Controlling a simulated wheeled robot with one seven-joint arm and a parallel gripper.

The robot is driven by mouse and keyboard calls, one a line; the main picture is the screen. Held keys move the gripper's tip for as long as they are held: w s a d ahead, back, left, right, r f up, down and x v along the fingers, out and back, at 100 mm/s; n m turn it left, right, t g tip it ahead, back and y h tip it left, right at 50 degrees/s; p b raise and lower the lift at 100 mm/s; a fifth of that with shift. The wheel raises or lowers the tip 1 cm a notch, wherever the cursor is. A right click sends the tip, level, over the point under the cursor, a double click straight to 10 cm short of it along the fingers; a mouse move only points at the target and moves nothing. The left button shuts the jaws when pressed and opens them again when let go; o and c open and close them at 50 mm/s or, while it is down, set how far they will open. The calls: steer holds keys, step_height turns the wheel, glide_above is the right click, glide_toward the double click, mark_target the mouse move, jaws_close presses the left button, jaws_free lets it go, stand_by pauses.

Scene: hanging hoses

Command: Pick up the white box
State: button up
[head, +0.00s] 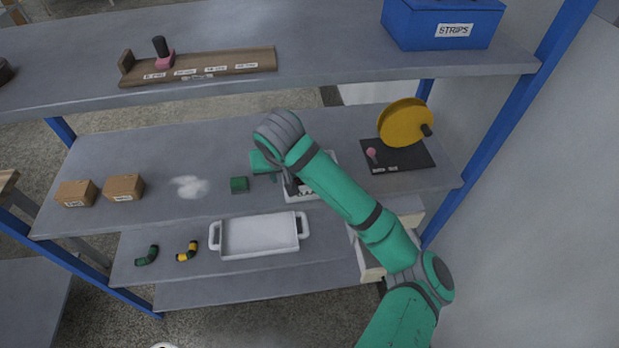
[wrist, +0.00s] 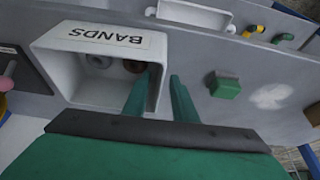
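The white box (wrist: 52,42) is an open-topped bin with a BANDS label, and a few dark round things show inside it in the wrist view. In the head view the white box (head: 292,198) stands on the middle shelf, largely hidden by my arm. My gripper (wrist: 159,85) reaches down at the box's side wall. One finger is inside the box and the other is outside, with the wall between them. A gap shows between the fingers. Whether either finger touches the wall is unclear. In the head view my gripper (head: 290,184) is mostly hidden behind my wrist.
A green block (head: 239,184) sits left of the box. A black board with a yellow reel (head: 400,122) is to the right. Two brown boxes (head: 124,187) stand far left. A white tray (head: 262,236) lies on the shelf below. The upper shelf (head: 330,55) overhangs behind.

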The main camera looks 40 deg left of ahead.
jaws_close()
steer(key=shift+r, duration=0.15)
